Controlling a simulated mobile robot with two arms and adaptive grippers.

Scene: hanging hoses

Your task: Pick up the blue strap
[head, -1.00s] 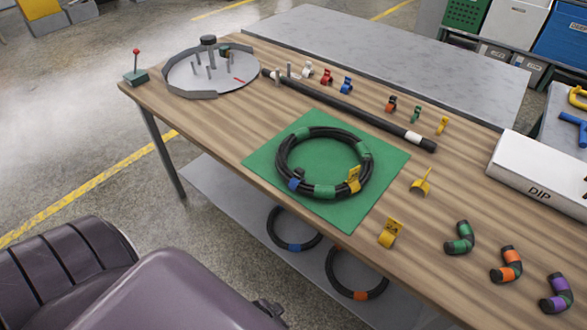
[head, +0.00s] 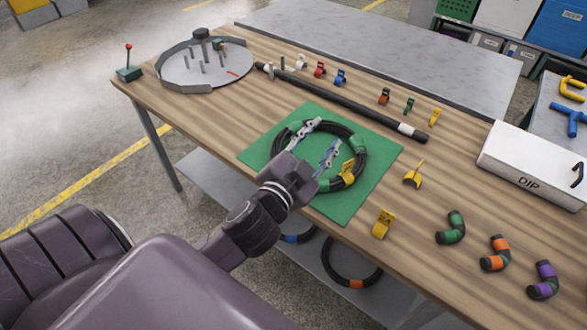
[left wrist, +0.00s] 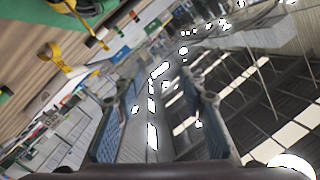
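A small blue strap-like clip (head: 340,77) stands on the wooden table, behind the long black hose, between the red clip (head: 319,68) and the orange clip (head: 384,96). My left gripper (head: 316,143) is open and empty, its two fingers spread above the black hose coil (head: 361,160) on the green mat (head: 378,182). It is apart from the blue clip, nearer the table's front edge. In the left wrist view both fingers (left wrist: 158,125) stand apart with nothing between them. A blue patch on the coil's front left is now hidden by my left arm. My right gripper is out of view.
A long black hose (head: 350,105) lies between the mat and the clips. A round metal tray with pegs (head: 212,72) stands at the back left, and a white box marked DIP (head: 515,168) at right. Yellow holders (head: 382,224) and short bent hose pieces (head: 451,228) lie near the front.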

